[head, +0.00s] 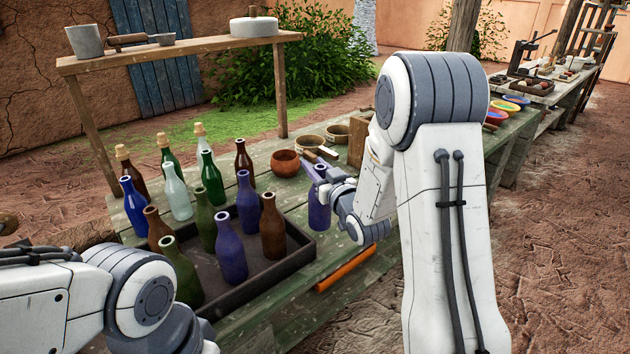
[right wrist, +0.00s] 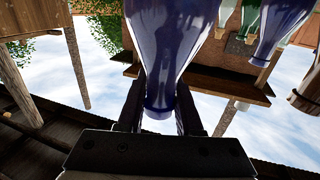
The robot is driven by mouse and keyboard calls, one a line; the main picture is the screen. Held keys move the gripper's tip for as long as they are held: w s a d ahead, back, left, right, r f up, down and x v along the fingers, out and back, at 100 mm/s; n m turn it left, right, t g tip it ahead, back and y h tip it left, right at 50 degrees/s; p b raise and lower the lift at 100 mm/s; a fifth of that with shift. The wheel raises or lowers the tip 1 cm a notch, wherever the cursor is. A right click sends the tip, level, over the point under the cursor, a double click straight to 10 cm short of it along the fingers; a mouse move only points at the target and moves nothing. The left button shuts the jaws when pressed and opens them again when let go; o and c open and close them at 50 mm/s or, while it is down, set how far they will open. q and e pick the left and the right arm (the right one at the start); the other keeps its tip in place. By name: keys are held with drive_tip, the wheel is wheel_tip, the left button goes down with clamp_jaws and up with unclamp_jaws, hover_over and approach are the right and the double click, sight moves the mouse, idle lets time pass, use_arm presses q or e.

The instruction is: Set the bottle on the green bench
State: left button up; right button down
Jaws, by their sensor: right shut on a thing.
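A blue-purple bottle (head: 319,212) is upright just right of the dark tray, over the green bench (head: 345,250). My right gripper (head: 322,182) is shut on its neck from the right. In the right wrist view the same bottle (right wrist: 170,45) appears upside down between the two fingers. I cannot tell whether its base touches the bench. My left arm reaches in at the lower left, and its gripper is out of view.
The dark tray (head: 308,247) holds several bottles. More bottles stand behind it. A terracotta bowl (head: 285,163) and small pots (head: 310,143) are beyond the held bottle. An orange rod (head: 345,270) lies near the front edge. A wooden shelf (head: 180,50) rises behind.

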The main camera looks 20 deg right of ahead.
wheel_tip(320, 180, down, 4)
drive_tip(key=shift+r, duration=0.1)
drive_tip(key=shift+f+b, duration=0.2)
drive_tip(key=shift+b, duration=0.1)
drive_tip(key=c, duration=0.6)
unclamp_jaws()
drive_tip(key=shift+r, duration=0.1)
